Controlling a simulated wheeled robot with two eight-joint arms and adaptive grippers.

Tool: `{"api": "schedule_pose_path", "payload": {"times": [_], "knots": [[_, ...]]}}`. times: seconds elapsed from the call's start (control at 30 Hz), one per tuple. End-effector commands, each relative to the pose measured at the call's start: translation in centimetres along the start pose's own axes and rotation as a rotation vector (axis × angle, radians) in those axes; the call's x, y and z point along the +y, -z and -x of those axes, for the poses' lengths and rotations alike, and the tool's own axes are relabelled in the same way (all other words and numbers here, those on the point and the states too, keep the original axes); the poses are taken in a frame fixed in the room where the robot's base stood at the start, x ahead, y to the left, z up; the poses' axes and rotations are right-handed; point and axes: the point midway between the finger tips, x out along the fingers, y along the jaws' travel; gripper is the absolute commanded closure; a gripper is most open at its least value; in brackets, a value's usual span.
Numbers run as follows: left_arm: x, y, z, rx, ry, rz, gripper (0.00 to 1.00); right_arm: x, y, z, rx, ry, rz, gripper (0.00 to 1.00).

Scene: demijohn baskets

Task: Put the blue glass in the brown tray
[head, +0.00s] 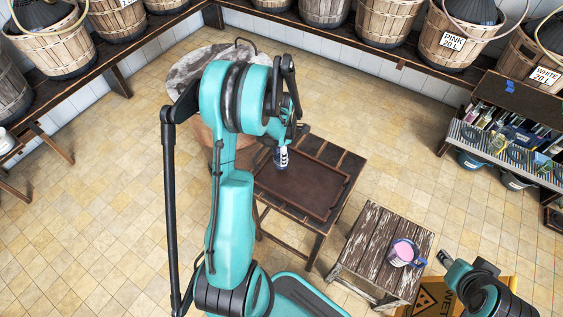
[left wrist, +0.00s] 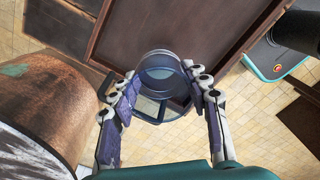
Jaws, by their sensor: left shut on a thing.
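The blue glass (left wrist: 162,75) is a see-through bluish vessel between the two fingers of my left gripper (left wrist: 162,100), which is shut on it. In the left wrist view its rim overlaps the brown tray (left wrist: 215,22); I cannot tell whether its base touches the tray. In the head view the tray (head: 300,183) lies on a dark wooden table. My left gripper (head: 281,160) points down over the tray's upper left part there, and the glass is hard to make out. My right gripper (head: 444,258) is at the lower right, away from the tray; its fingers are too unclear to judge.
A weathered stool (head: 383,235) holds a cup of pink liquid (head: 403,252). A barrel (head: 205,75) stands close behind the table on the left. A yellow wet-floor sign (head: 428,296) is by my right arm. Baskets line the wall bench; a bottle rack (head: 515,150) stands right.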

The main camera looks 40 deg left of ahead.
Motion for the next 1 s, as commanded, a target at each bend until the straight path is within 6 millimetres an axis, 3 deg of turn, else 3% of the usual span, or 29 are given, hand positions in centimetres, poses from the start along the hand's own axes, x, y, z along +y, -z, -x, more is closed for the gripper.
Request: {"api": "schedule_pose_path", "payload": {"times": [0.3,0.67,0.7,0.77,1.0], "knots": [[0.0,0.0,-4.0,0.000,0.000,-0.001,0.87,0.0,-1.2,-1.7,0.000,0.000,0.000,0.60],[0.0,0.0,-4.3,0.000,0.000,-0.001,0.87,0.0,-1.3,-1.8,0.000,0.000,0.000,0.60],[0.0,0.0,-4.3,0.000,0.000,-0.001,0.48,0.0,-1.3,-1.8,0.000,0.000,0.000,0.60],[0.0,0.0,-4.2,0.000,0.000,-0.001,0.33,0.0,-1.2,-1.8,0.000,0.000,0.000,0.60],[0.0,0.0,-4.2,0.000,0.000,-0.001,0.33,0.0,-1.2,-1.8,0.000,0.000,0.000,0.60]]}}
